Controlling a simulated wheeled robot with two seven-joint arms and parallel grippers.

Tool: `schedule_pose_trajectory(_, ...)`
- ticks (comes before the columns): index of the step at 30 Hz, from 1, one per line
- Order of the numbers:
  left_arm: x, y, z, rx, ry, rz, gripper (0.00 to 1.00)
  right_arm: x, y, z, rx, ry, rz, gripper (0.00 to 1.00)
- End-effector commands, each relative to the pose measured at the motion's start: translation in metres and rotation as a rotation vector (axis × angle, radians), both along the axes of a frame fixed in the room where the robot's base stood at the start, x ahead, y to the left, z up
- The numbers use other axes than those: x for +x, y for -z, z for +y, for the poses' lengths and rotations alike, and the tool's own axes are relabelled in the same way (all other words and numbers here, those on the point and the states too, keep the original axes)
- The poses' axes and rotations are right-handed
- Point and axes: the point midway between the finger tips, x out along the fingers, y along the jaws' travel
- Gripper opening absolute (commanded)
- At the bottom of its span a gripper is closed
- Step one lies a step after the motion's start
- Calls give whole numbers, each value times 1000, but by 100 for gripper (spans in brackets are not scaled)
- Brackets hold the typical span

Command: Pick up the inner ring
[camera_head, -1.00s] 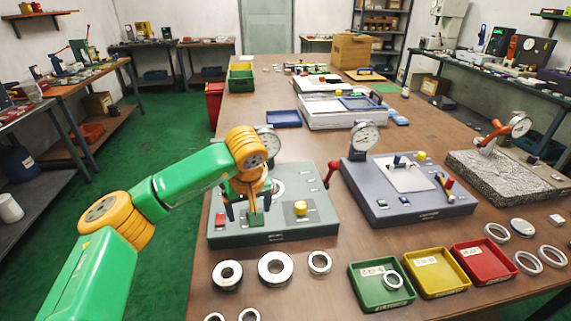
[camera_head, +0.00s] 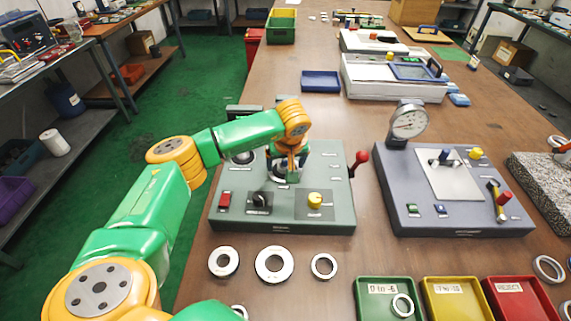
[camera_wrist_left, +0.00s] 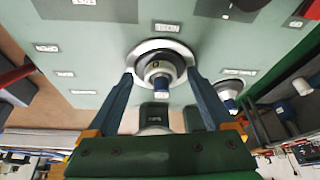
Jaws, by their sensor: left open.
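A pale metal ring (camera_wrist_left: 142,49) sits around a central spindle on the green-grey test station (camera_head: 236,212). I cannot tell for certain that it is the inner ring. My left gripper (camera_head: 287,174) is over the rear part of this station and mostly covers the ring in the head view. In the left wrist view my left gripper (camera_wrist_left: 160,76) is open, its two blue-grey fingers apart on either side of the ring and spindle. Nothing is held between them. Whether the fingers touch the ring cannot be told. My right gripper is not in view.
Several loose rings, one a thick ring (camera_head: 274,264), lie in front of the station. Green (camera_head: 362,284), yellow (camera_head: 428,284) and red (camera_head: 492,284) trays stand front right. A red-knobbed lever (camera_head: 358,163) rises at the station's right edge. A grey dial gauge station (camera_head: 400,215) stands further right.

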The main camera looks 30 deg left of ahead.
Motion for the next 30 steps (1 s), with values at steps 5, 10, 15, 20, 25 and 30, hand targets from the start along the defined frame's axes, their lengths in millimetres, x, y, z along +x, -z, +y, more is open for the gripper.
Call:
schedule_pose_trajectory(5,0,0,0,0,0,0,59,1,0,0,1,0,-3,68)
schedule_pose_trajectory(10,0,0,0,0,0,0,13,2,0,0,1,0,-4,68)
schedule_pose_trajectory(15,0,0,0,-1,0,-1,0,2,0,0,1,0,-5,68)
schedule_pose_trajectory(20,0,-4,0,-1,0,-1,0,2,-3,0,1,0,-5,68)
schedule_pose_trajectory(25,0,-34,0,1,0,-1,0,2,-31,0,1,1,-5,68)
schedule_pose_trajectory(30,-26,-79,7,2,1,0,0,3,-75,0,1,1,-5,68)
